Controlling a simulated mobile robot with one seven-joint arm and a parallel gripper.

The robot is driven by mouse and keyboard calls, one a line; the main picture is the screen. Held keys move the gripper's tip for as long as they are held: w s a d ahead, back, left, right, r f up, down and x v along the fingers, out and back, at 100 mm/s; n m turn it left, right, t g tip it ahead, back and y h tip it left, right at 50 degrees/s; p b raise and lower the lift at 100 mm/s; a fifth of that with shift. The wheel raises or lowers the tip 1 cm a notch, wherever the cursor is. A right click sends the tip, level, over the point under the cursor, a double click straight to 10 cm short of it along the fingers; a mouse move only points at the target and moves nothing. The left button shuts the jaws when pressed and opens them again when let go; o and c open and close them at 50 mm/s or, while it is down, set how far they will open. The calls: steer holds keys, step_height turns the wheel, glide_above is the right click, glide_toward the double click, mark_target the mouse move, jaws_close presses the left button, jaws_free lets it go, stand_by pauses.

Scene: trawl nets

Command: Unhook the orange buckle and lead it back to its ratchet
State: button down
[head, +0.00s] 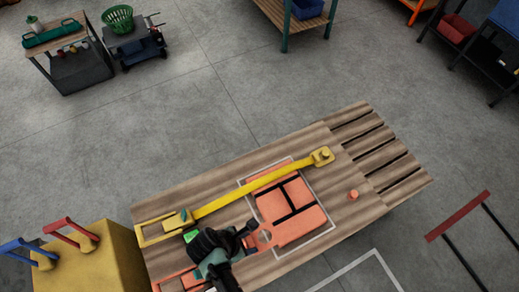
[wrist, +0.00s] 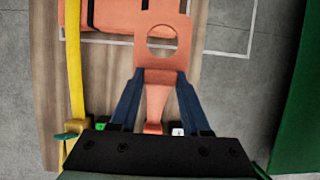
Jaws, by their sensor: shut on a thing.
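The orange buckle (wrist: 162,20) is a flat coral plate with a round hole, narrowing to a tail between my fingers in the wrist view. My gripper (wrist: 157,78) is shut on its narrow part. In the head view my gripper (head: 249,234) is near the table's front edge, with the buckle (head: 265,238) beyond its fingertips. The buckle is clear of the orange peg (head: 353,194) at the right. The orange ratchet (head: 172,284) is at the table's front left corner, partly hidden by my arm. I cannot tell how high the buckle is held.
A yellow strap (head: 240,194) spans the wooden table (head: 210,180) from a yellow ratchet (head: 180,221) to a right-hand fitting (head: 322,156). A yellow box (head: 95,270) with handles stands left.

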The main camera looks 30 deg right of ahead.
steer(key=a+b, duration=0.2)
steer(key=a, duration=0.3)
step_height(320, 180, down, 16)
steer(key=b, duration=1.4)
steer(key=shift+a+f+b, duration=0.1)
steer(key=shift+f+b, duration=0.15)
steer(key=shift+b, duration=0.1)
steer(key=shift+c, duration=1.4)
jaws_free()
